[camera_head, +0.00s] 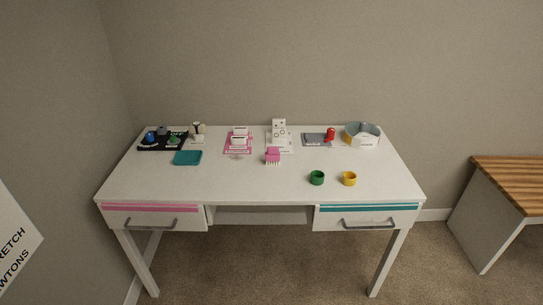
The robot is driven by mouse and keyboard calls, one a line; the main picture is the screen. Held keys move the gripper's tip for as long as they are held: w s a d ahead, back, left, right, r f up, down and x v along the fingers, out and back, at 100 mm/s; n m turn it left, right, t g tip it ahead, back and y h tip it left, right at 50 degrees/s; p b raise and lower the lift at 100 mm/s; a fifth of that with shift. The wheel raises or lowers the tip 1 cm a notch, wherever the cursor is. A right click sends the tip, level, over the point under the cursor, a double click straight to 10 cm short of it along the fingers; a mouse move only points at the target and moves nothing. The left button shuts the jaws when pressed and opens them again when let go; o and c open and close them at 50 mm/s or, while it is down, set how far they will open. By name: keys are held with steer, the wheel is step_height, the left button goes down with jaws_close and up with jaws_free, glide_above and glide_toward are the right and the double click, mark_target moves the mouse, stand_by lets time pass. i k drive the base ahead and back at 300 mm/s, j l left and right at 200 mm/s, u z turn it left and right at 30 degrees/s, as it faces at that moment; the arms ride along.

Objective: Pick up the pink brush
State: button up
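The pink brush (273,155) sits on the white desk (240,184), near the middle. Its bristle side appears to face down toward the front, with a blocky pink body on top. It stands just in front of a white card with a white dotted block on it. Nothing is seen touching it from the front. My gripper is not in view.
A green cup (317,178) and a yellow cup (349,179) stand front right of the brush. A teal tray (188,158) lies to the left. A pink mat (239,149), a black mat (151,146) and a round container (371,144) line the back. The desk's front middle is clear.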

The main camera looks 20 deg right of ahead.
mark_target(273, 154)
steer(key=z, duration=1.15)
steer(key=i+j, duration=0.15)
steer(key=j, duration=0.2)
steer(key=i+j, duration=0.15)
steer(key=j, duration=0.25)
steer(key=i+j, duration=0.15)
steer(key=j, duration=0.2)
steer(key=i+j+z, duration=0.1)
steer(key=j, duration=0.3)
steer(key=i+j, duration=0.2)
steer(key=j, duration=0.2)
